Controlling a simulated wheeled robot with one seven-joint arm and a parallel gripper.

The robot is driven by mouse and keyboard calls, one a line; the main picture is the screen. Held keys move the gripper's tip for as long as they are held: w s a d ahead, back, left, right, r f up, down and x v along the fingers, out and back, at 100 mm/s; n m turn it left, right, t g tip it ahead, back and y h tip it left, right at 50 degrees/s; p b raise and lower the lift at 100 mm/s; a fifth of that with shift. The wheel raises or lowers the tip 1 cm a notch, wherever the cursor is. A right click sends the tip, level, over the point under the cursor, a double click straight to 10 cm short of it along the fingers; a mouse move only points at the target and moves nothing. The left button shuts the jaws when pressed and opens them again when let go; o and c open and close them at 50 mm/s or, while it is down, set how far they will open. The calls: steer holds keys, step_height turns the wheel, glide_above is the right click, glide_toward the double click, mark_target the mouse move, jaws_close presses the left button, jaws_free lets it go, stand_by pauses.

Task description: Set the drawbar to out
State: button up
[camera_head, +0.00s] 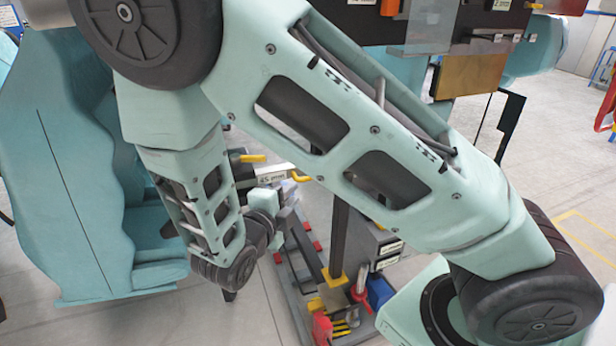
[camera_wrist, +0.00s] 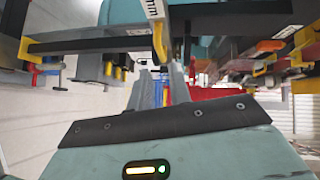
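A pale bar with a white label (camera_head: 276,173) and a yellow end piece (camera_head: 300,177) lies just beyond my gripper (camera_head: 282,212) in the head view. In the wrist view a white label (camera_wrist: 153,9) and a yellow hooked piece (camera_wrist: 160,42) lie ahead of my gripper (camera_wrist: 160,72). I cannot tell for certain which part is the drawbar. The two grey fingers stand apart with nothing seen held between them. The yellow piece is close past the fingertips; contact is not clear. My forearm hides much of the scene in the head view.
A second yellow handle (camera_head: 253,158) sits close to the labelled bar. A black post (camera_head: 338,235) with a yellow base rises from a grey floor frame with red, blue and yellow parts. A teal seat (camera_head: 70,170) stands at left. Open floor lies at right.

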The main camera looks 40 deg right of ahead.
mark_target(307, 180)
steer(key=p+x, duration=0.1)
steer(key=x, duration=0.8)
steer(key=shift+w+d+f, duration=0.1)
steer(key=shift+w+d, duration=0.05)
steer(key=shift+d, duration=0.2)
jaws_close()
